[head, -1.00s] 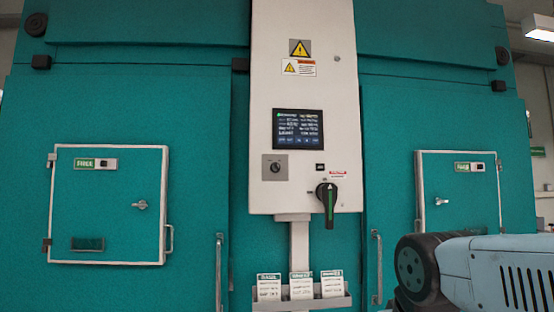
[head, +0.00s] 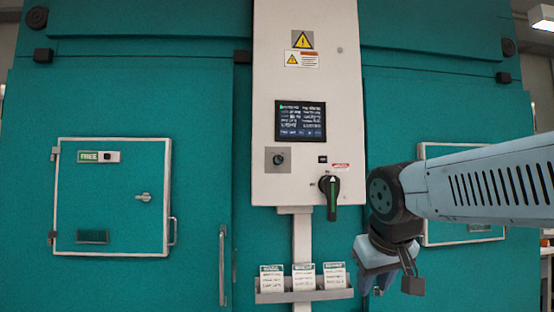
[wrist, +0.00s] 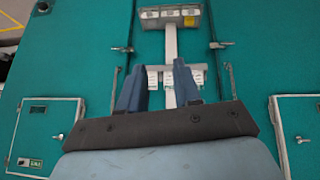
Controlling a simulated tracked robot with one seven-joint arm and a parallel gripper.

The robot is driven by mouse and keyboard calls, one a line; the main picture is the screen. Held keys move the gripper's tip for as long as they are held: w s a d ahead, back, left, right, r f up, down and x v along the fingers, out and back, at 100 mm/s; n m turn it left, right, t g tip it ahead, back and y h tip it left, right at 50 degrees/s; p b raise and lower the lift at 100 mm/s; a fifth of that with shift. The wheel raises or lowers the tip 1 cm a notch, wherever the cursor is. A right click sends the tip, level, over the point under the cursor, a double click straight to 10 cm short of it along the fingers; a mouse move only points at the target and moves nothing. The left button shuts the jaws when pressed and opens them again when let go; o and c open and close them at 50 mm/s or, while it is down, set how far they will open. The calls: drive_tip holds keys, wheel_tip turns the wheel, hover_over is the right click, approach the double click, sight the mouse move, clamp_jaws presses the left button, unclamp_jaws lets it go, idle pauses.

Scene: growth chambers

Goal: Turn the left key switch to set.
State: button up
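The key switch (head: 278,160) is a small dark round switch on a square grey plate, at the lower left of the white control panel (head: 307,90). Its exact setting is too small to read. No second key switch is clear. My gripper (head: 368,278) hangs right of and below the panel in the head view, clear of the switch. In the wrist view my gripper (wrist: 158,75) shows two blue fingers spread apart with nothing between them. That view looks upside down, and the switch does not show there.
A black rotary handle with a green stripe (head: 330,197) sits right of the switch, near my arm. A touchscreen (head: 300,121) is above. A card rack (head: 304,295) is below the panel. A hatch marked FREE (head: 112,245) is on the left teal door.

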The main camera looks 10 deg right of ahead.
drive_tip(key=w+a+r+n+t+h, duration=0.1)
drive_tip(key=w+a+r+t, duration=0.1)
drive_tip(key=w+r, duration=0.65)
drive_tip(key=w+a+r+n+t, duration=0.1)
drive_tip(key=w+a+r, duration=0.2)
drive_tip(key=w+r, duration=0.55)
drive_tip(key=n+t+h, duration=0.1)
drive_tip(key=t, duration=0.3)
approach(278, 157)
drive_tip(key=x, duration=1.1)
drive_tip(key=shift+w+a+r, duration=0.1)
drive_tip(key=shift+w+r, duration=0.05)
drive_tip(key=shift+r, duration=0.1)
drive_tip(key=shift+c, duration=0.5)
clamp_jaws()
